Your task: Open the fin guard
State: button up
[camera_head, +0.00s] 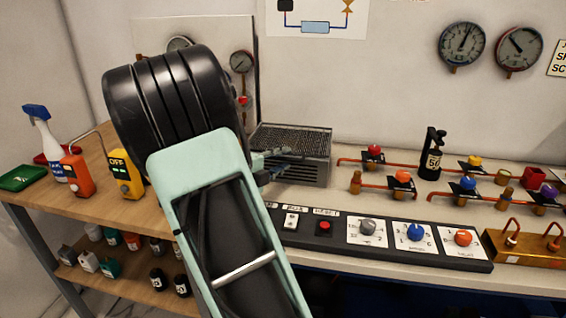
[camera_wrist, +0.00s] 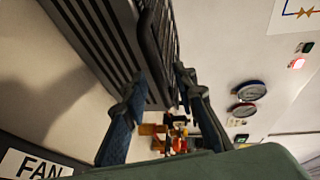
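The fin guard (camera_head: 290,138) is a dark mesh lid on top of a grey slatted metal box (camera_head: 310,172), at the back of the bench in the head view. It looks closed, lying flat. In the wrist view the guard's dark bars (camera_wrist: 156,42) run along the edge of the slatted box (camera_wrist: 95,45). My gripper (camera_head: 284,156) is at the box's left front, near the guard's edge. In the wrist view my gripper (camera_wrist: 160,82) has its two fingers apart, on either side of the guard's edge. I cannot tell whether they touch it.
A control panel with a red button (camera_head: 325,228) and several knobs runs along the bench front. Pipes with valves and a black bottle jack (camera_head: 432,155) stand to the right. A yellow meter (camera_head: 125,175) and a spray bottle (camera_head: 45,145) are on the left wooden table.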

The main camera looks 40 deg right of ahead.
jog(key=shift+w+d, duration=0.1)
jog(key=shift+d, duration=0.35)
jog(key=shift+c, duration=0.3)
grip_shut()
